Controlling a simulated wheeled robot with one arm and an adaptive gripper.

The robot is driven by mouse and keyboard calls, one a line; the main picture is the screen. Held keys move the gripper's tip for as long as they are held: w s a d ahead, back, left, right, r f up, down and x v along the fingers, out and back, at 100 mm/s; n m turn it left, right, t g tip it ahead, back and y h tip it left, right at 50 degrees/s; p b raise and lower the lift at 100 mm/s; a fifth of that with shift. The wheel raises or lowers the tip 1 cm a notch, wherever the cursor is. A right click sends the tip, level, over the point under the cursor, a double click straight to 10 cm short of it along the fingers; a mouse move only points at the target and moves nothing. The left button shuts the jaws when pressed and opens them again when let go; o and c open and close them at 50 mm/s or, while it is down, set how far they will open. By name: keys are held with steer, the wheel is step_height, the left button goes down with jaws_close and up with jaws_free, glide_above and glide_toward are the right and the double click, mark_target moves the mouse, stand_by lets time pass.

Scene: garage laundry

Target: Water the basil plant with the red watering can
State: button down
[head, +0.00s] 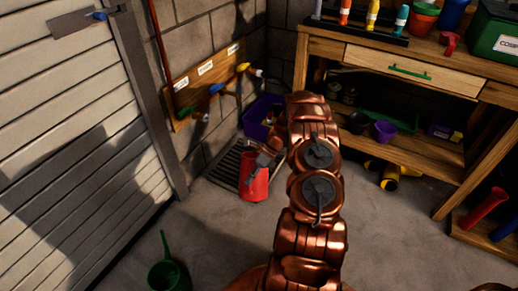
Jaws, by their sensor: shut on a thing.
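A red can-like vessel (254,182), seemingly the red watering can, is held roughly upright at mid-picture, in front of the floor grate. My gripper (264,160) is at its upper right edge and is shut on it. The arm runs up the middle of the picture and hides part of the view. The can's spout and handle cannot be made out, and I cannot tell whether its base touches the floor. I see no plant that I can make out as basil.
A green watering can (166,274) stands at the lower left. A metal floor grate (222,166) and a purple bin (258,115) are by the wall below coloured taps (216,88). A wooden workbench (396,62) fills the right. Open concrete floor (395,245) lies before it.

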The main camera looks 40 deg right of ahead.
mark_target(250, 169)
steer(key=shift+w+d+r+y+p, duration=0.15)
steer(key=shift+d+r+p, duration=0.05)
steer(key=shift+r, duration=0.4)
steer(key=shift+w+d+r+y+p, duration=0.15)
steer(key=shift+r, duration=0.45)
steer(key=shift+w+r, duration=0.1)
steer(key=shift+r, duration=0.05)
steer(key=shift+w+d+r+m+g+y+p, duration=0.15)
steer(key=shift+d+r+p, duration=0.05)
steer(key=shift+r, duration=0.25)
steer(key=shift+w+d+r+m+g+y+p, duration=0.15)
steer(key=shift+r, duration=0.5)
steer(key=shift+d+r, duration=0.1)
steer(key=shift+r, duration=0.05)
stand_by(1.0)
